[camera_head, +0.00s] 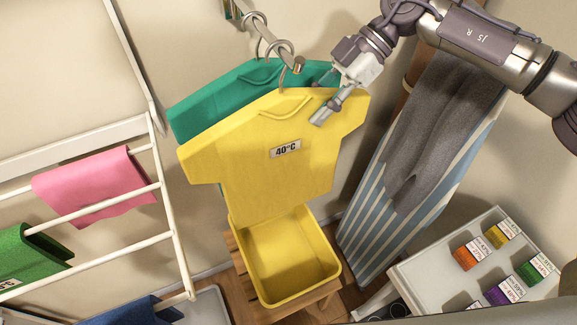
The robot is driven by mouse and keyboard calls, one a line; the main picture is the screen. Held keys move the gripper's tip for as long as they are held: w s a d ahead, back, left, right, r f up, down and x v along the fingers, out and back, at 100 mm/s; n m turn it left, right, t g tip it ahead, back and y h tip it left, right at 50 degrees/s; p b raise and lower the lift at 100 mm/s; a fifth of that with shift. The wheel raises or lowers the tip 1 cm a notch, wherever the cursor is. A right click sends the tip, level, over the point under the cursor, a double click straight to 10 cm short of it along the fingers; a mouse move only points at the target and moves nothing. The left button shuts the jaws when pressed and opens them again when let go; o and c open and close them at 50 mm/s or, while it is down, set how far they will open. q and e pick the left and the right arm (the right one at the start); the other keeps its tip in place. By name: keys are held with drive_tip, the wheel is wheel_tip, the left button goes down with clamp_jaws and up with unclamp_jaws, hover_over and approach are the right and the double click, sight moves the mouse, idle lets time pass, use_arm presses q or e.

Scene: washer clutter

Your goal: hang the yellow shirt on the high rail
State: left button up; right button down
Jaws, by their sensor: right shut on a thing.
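The yellow shirt (270,160), with a "40°C" label, hangs upright in the middle of the head view. My right gripper (326,112) is shut on its upper right shoulder. The high rail (275,35) is a short metal bar jutting from the wall, with its free end (299,67) above the shirt. A hook rises from the shirt's collar close to the rail; I cannot tell whether it is over the rail. A green shirt (205,100) hangs behind the yellow one and is partly hidden by it. My left gripper is not in view.
A yellow bin (335,262) stands on a wooden stool below the shirt. A striped ironing board (375,215) leans at the right. A white drying rack (165,190) with pink (95,185) and green cloths stands left. A tray (420,285) with several colored boxes is lower right.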

sight(322, 91)
drive_tip(key=shift+r, duration=0.15)
drive_tip(key=shift+w+d+r+p, duration=0.1)
drive_tip(key=shift+d+r+p, duration=0.1)
drive_tip(key=shift+r+p, duration=0.4)
drive_tip(key=shift+w+d+r+p, duration=0.1)
drive_tip(key=shift+d+r+p, duration=0.1)
drive_tip(key=shift+r+p, duration=0.45)
drive_tip(key=shift+w+d+r+p, duration=0.1)
drive_tip(key=shift+d+r+p, duration=0.1)
drive_tip(key=shift+r+p, duration=0.4)
drive_tip(key=shift+p, duration=0.35)
drive_tip(key=shift+d, duration=0.1)
